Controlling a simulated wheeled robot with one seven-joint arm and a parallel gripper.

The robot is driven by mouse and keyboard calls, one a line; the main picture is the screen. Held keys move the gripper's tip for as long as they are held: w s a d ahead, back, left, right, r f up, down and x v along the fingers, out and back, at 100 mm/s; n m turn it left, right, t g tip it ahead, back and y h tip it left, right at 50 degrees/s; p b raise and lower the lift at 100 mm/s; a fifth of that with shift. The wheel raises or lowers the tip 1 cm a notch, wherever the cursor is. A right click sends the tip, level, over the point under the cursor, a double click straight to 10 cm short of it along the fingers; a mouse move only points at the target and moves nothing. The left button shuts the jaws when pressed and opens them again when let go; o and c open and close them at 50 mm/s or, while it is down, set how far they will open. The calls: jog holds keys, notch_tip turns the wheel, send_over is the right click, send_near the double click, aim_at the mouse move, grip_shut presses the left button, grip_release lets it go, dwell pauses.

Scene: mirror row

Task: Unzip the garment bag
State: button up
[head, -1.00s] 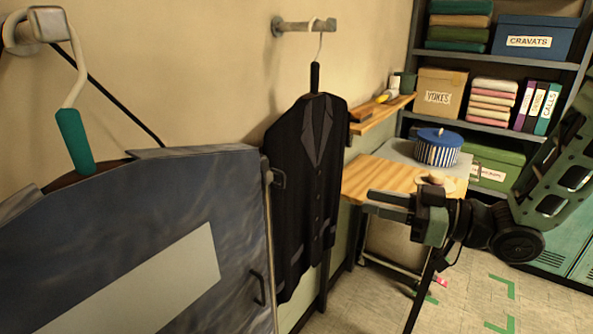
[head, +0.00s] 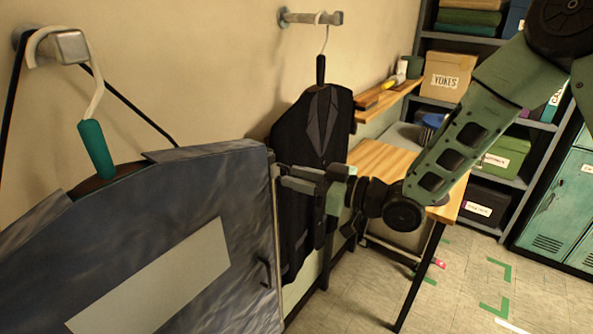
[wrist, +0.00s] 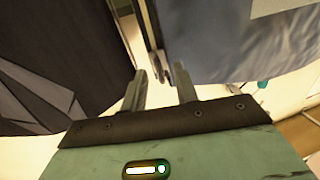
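The blue-grey garment bag (head: 150,195) hangs at the left of the head view from a teal-gripped hanger (head: 95,150). A pale zip strip (head: 276,230) runs down its right edge. My gripper (head: 284,177) is at the upper part of this edge, fingers pointing left at it; they hide the zip pull in the head view. In the wrist view, my gripper (wrist: 160,84) has its fingers apart. The zip strip (wrist: 150,30) and a metal slider run down to the gap between the fingertips. I cannot tell whether the pull lies between them.
A dark suit jacket (head: 312,150) hangs on a second hook just behind my gripper. A wooden table (head: 385,165) and a wall shelf (head: 388,97) stand beyond. Shelving with boxes (head: 448,76) and teal lockers (head: 565,205) are at the right. The floor at lower right is mostly open.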

jog(key=shift+w+a, duration=0.15)
jog(key=shift+a, duration=0.2)
grip_shut()
jog(key=shift+f, duration=0.1)
notch_tip(320, 180, down, 61)
jog(key=b, duration=4.6)
jog(key=shift+b, duration=0.3)
jog(key=shift+d+f+b, duration=0.1)
jog(key=shift+f+b, duration=0.35)
jog(key=shift+f, duration=0.35)
